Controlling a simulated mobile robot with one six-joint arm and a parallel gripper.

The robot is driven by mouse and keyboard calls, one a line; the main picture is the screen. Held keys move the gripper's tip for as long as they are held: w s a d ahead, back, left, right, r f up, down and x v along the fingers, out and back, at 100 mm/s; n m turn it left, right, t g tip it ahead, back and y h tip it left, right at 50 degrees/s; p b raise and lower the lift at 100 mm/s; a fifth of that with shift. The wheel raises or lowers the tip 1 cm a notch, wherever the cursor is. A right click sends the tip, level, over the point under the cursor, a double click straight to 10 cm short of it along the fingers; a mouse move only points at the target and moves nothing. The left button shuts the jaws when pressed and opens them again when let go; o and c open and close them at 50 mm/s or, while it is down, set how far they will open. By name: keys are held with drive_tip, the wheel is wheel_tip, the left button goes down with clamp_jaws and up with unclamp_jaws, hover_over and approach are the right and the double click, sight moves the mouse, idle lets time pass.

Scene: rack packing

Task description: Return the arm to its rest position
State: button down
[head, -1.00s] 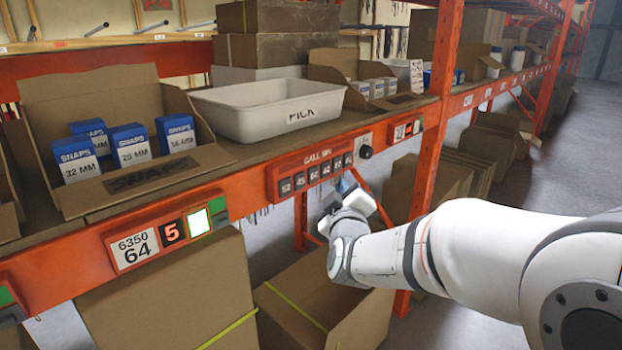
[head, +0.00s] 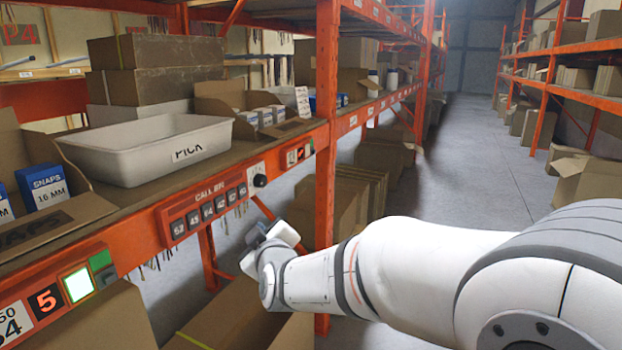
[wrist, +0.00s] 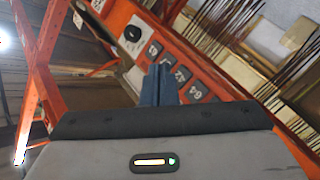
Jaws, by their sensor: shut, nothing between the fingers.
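My white arm reaches in from the lower right of the head view, with its wrist just in front of the rack's orange front beam. In the wrist view my gripper (wrist: 160,82) shows as two blue-grey fingers pressed together, with nothing between them. Behind the fingers is the call panel (wrist: 175,68) with its numbered dark buttons and round black knob. The same call panel shows in the head view (head: 208,210), to the left of and above the wrist. In the head view the fingertips are hidden behind the wrist.
A white PICK bin (head: 150,150) and a carton of blue SNAPS boxes (head: 44,188) stand on the shelf. An orange upright (head: 326,130) rises close behind the wrist. The aisle floor (head: 470,160) at the right is clear.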

drive_tip(key=s+d+f+m+g+h, duration=0.2)
drive_tip(key=s+d+f+m+g, duration=0.1)
drive_tip(key=s+d, duration=0.5)
drive_tip(key=s+d+f+m+g+h, duration=0.2)
drive_tip(key=s+d+f+m+g, duration=0.2)
drive_tip(key=s+d, duration=0.5)
drive_tip(key=s+d+f+m+g+h, duration=0.2)
drive_tip(key=s+d+f+m+g, duration=0.2)
drive_tip(key=s+d, duration=0.5)
drive_tip(key=d+m+g, duration=0.1)
drive_tip(key=d, duration=0.1)
drive_tip(key=shift+d+m, duration=0.3)
drive_tip(key=shift+d, duration=0.05)
